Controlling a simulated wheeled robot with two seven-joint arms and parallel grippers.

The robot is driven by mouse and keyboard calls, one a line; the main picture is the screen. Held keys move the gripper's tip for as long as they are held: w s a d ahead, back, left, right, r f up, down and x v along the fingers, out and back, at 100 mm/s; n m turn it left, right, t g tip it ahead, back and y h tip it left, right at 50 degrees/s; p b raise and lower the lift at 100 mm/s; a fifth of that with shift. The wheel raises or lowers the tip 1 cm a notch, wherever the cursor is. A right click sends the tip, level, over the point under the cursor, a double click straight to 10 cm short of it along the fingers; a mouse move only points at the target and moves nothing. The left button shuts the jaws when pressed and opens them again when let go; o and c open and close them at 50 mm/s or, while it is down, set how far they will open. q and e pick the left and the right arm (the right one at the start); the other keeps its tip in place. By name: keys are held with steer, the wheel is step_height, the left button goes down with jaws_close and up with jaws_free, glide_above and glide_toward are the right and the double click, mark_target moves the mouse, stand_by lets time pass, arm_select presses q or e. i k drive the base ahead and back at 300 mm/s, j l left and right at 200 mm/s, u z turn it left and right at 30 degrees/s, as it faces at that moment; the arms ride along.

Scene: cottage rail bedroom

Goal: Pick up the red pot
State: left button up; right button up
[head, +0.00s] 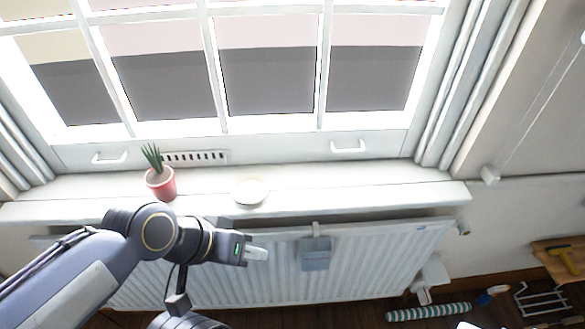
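The red pot (162,188) holds a spiky green plant (152,156) and stands upright on the white windowsill (330,196), left of the middle in the head view. My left gripper (257,254) is in front of the sill, below and to the right of the pot, pointing right. It is clear of the pot, and nothing shows held in it. Its pale fingers appear as one small block, so I cannot tell whether they are apart. My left arm passes just in front of the sill below the pot. My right gripper is not in view.
A small cream dish (250,190) sits on the sill right of the pot. The window with two white handles rises behind. A white radiator (375,262) with a grey box (316,254) hung on it is below the sill. The sill's right part is bare.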

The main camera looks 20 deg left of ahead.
mark_target(160, 179)
steer(key=u, duration=1.85)
steer(key=i+j+z, duration=0.4)
steer(key=j, duration=0.3)
steer(key=i+j+z, duration=0.2)
steer(key=j, duration=0.15)
steer(key=i+j+z, duration=0.2)
steer(key=j, duration=0.2)
steer(key=j+z, duration=0.2)
steer(key=j, duration=0.2)
